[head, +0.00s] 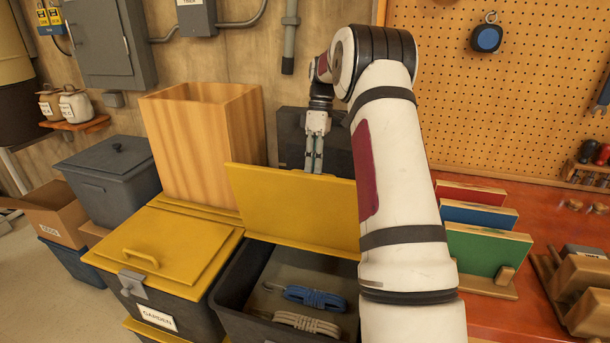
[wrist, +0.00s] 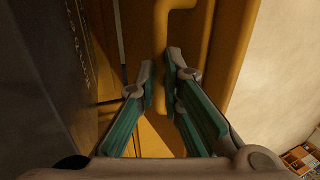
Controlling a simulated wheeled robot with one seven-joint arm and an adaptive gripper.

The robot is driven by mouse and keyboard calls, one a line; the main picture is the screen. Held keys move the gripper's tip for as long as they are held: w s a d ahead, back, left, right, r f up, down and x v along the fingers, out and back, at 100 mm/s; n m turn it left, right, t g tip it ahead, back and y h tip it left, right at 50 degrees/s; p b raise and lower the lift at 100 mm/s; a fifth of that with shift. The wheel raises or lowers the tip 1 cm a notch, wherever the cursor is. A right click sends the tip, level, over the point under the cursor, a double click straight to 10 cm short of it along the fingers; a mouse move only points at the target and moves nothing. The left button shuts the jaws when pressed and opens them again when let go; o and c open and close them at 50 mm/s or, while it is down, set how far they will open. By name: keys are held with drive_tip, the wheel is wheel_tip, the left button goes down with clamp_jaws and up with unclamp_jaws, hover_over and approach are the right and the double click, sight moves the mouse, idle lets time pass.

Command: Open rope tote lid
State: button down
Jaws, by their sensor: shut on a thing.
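The rope tote (head: 230,304) is a dark grey bin, open at the top, with a coil of blue rope (head: 313,298) and a coil of pale rope (head: 306,323) inside. Its yellow lid (head: 293,210) stands raised, close to upright, along the back edge of the tote. My gripper (head: 314,168) is behind the lid, with its fingertips partly hidden by the lid's top edge. In the wrist view my gripper (wrist: 163,78) is shut on the yellow lid handle (wrist: 161,38), which passes between the fingers. My arm hides the tote's right side.
A yellow-lidded garden tote (head: 170,248) stands shut at left. A tall wooden box (head: 205,140) is behind it, and a dark case (head: 291,137) stands behind the raised lid. The red workbench (head: 545,205) at right holds coloured panels (head: 480,217).

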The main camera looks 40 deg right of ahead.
drive_tip(key=shift+w+d+f, duration=0.1)
drive_tip(key=shift+d+f, duration=0.3)
drive_tip(key=shift+f, duration=0.2)
drive_tip(key=shift+w+d+f, duration=0.1)
drive_tip(key=shift+d+f, duration=0.25)
drive_tip(key=shift+f, duration=0.2)
drive_tip(key=c, duration=2.1)
unclamp_jaws()
drive_tip(key=o, duration=0.4)
drive_tip(key=shift+w+d+f, duration=0.1)
drive_tip(key=shift+w+f, duration=0.05)
drive_tip(key=shift+f, duration=0.05)
drive_tip(key=shift+o, duration=0.2)
drive_tip(key=shift+r, duration=0.35)
drive_tip(key=v, duration=0.7)
drive_tip(key=shift+w, duration=0.15)
drive_tip(key=shift+r, duration=0.1)
